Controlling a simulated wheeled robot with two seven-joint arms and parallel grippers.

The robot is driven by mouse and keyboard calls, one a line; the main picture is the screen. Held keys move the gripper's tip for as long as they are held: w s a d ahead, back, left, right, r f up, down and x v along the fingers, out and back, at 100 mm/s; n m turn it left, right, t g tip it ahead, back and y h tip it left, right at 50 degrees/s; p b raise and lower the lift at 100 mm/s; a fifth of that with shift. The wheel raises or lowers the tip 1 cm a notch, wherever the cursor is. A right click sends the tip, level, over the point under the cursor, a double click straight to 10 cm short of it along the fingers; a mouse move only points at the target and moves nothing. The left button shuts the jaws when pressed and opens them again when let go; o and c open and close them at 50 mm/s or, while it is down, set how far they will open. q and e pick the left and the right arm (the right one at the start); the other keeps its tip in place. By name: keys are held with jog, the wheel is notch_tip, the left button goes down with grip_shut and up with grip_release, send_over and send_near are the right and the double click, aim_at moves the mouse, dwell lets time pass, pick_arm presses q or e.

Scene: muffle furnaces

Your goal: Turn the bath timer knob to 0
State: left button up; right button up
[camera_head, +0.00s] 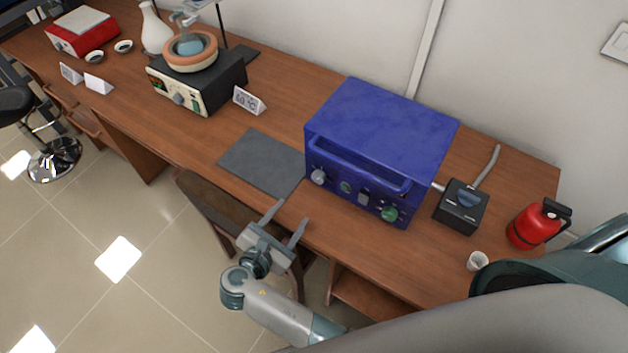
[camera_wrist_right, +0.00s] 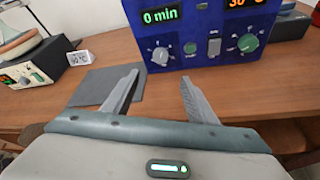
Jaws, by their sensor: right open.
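The blue box-shaped unit (camera_head: 380,125) stands on the wooden bench with controls on its front. Its left knob (camera_head: 318,177) is pale with dial marks; in the right wrist view this knob (camera_wrist_right: 160,55) sits below a readout of "0 min" (camera_wrist_right: 160,15). A green knob (camera_head: 389,213) is at the front's right, below a readout of about "30 °C" (camera_wrist_right: 247,4). My right gripper (camera_head: 290,214) is open and empty, in front of the bench edge, apart from the knobs. Its fingers (camera_wrist_right: 160,78) point toward the unit. My left gripper is not in view.
A dark mat (camera_head: 262,162) lies left of the blue unit. A hot plate (camera_head: 210,85) and small sign (camera_head: 249,100) stand left.

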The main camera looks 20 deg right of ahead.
aim_at(317, 179)
jog(key=b+x, duration=0.5)
jog(key=x, duration=0.3)
jog(key=b+x, duration=0.5)
jog(key=x, duration=0.3)
jog(key=shift+a+f, duration=0.1)
jog(key=shift+f, duration=0.1)
jog(key=shift+b+x, duration=0.4)
jog(key=shift+x, duration=0.45)
jog(key=shift+r, duration=0.15)
jog(key=c, duration=1.1)
